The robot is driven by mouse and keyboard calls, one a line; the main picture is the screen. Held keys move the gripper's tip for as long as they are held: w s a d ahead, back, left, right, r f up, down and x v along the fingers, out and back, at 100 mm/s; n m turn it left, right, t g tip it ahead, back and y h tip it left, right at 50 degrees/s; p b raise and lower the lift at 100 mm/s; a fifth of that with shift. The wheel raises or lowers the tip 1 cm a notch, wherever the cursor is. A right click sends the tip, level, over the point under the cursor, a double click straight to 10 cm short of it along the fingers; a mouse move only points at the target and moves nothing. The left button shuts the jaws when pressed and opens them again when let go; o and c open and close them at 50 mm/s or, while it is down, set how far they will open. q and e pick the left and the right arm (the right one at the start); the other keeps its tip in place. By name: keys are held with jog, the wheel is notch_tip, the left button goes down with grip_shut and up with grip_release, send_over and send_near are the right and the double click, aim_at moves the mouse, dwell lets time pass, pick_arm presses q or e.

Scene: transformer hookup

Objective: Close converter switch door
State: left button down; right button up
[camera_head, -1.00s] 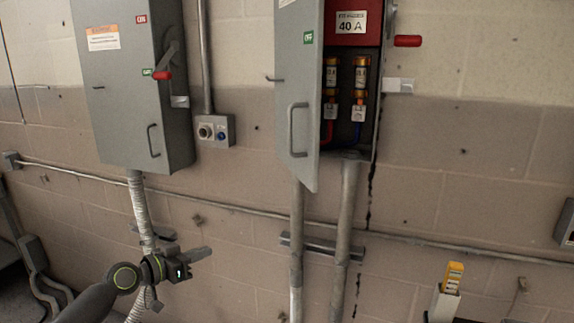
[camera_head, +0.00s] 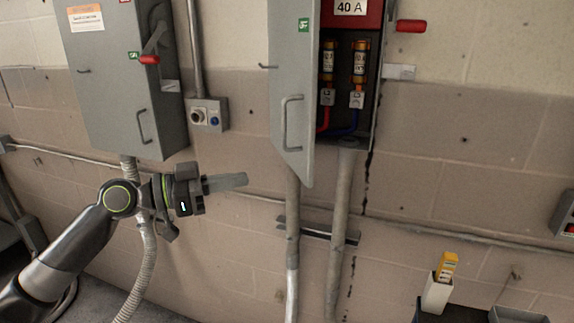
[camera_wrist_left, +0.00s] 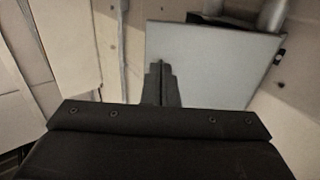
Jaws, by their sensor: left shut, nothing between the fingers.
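The converter switch door (camera_head: 291,95) is a grey panel with a bar handle (camera_head: 290,123), swung open at the left of its box (camera_head: 366,90). Inside the box I see fuses (camera_head: 358,68), a red and a blue wire, and a red 40 A plate. My left gripper (camera_head: 243,181) is shut and empty, left of and below the door's lower edge, apart from it in the head view. In the left wrist view the fingers (camera_wrist_left: 160,84) point toward a grey panel (camera_wrist_left: 208,62), which looks like the door. My right gripper is not in view.
A second grey switch box (camera_head: 110,75), closed, hangs to the left. Conduits (camera_head: 337,230) run down the wall below the open box. A red lever handle (camera_head: 411,26) sticks out at its right. A white holder with a yellow item (camera_head: 437,290) stands lower right.

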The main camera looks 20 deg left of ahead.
pick_arm(q)
jog(key=p, duration=0.5)
send_near(302, 169)
jog(key=x, duration=0.5)
jog(key=shift+d+r, duration=0.15)
jog(key=shift+r, duration=0.05)
jog(key=shift+w+d+f+p, duration=0.2)
jog(key=shift+w+d+p, duration=0.35)
jog(key=shift+d+p, duration=0.05)
